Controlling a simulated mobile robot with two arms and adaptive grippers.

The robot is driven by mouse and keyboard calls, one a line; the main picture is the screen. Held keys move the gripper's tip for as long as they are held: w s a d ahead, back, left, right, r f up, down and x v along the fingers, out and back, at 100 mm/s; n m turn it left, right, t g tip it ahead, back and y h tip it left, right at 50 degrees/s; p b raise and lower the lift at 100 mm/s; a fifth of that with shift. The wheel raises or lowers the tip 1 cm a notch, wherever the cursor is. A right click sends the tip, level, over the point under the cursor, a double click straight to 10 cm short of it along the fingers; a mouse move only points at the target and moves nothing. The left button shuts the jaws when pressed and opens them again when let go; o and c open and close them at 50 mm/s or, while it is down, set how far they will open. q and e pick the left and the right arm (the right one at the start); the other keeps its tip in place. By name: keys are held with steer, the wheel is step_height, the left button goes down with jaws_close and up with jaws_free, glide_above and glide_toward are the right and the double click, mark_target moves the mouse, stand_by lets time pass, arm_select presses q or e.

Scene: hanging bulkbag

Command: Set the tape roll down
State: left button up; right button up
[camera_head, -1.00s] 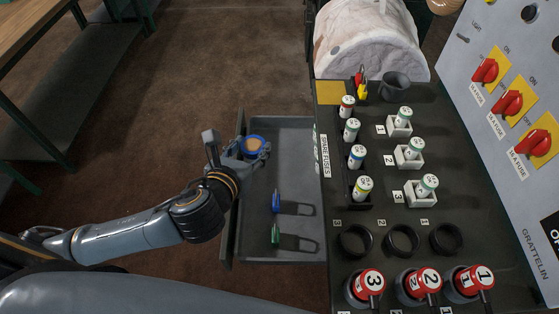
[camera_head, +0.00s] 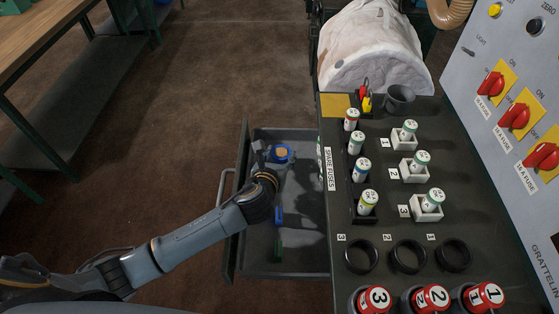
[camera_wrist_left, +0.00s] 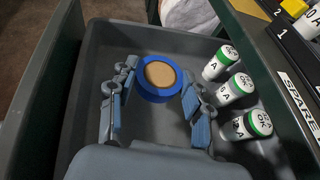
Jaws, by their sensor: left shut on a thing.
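The tape roll (camera_head: 281,153) is blue with a tan core. It is inside the open grey drawer (camera_head: 238,200), toward the far end. My left gripper (camera_head: 274,160) reaches down into the drawer and is shut on the roll. In the left wrist view the roll (camera_wrist_left: 160,77) lies flat between the two blue-padded fingers (camera_wrist_left: 158,90), one on each side. Whether the roll touches the drawer floor I cannot tell. My right gripper is not in view.
Several white fuses with green bands (camera_wrist_left: 236,89) show at the drawer's right side in the wrist view. Blue-handled (camera_head: 278,217) and green-handled (camera_head: 277,247) tools lie nearer in the drawer. The dark fuse panel (camera_head: 390,230) borders the drawer on the right.

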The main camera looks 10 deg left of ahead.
mark_target(280, 162)
arm_select(q)
steer(key=shift+s+f, duration=0.1)
steer(key=shift+f, duration=0.95)
steer(key=shift+f, duration=0.6)
steer(key=o, duration=1)
steer(key=shift+s+f, duration=0.1)
steer(key=shift+o, duration=0.2)
steer(key=shift+r, duration=0.7)
steer(key=v, duration=1.2)
steer(key=shift+r, duration=0.1)
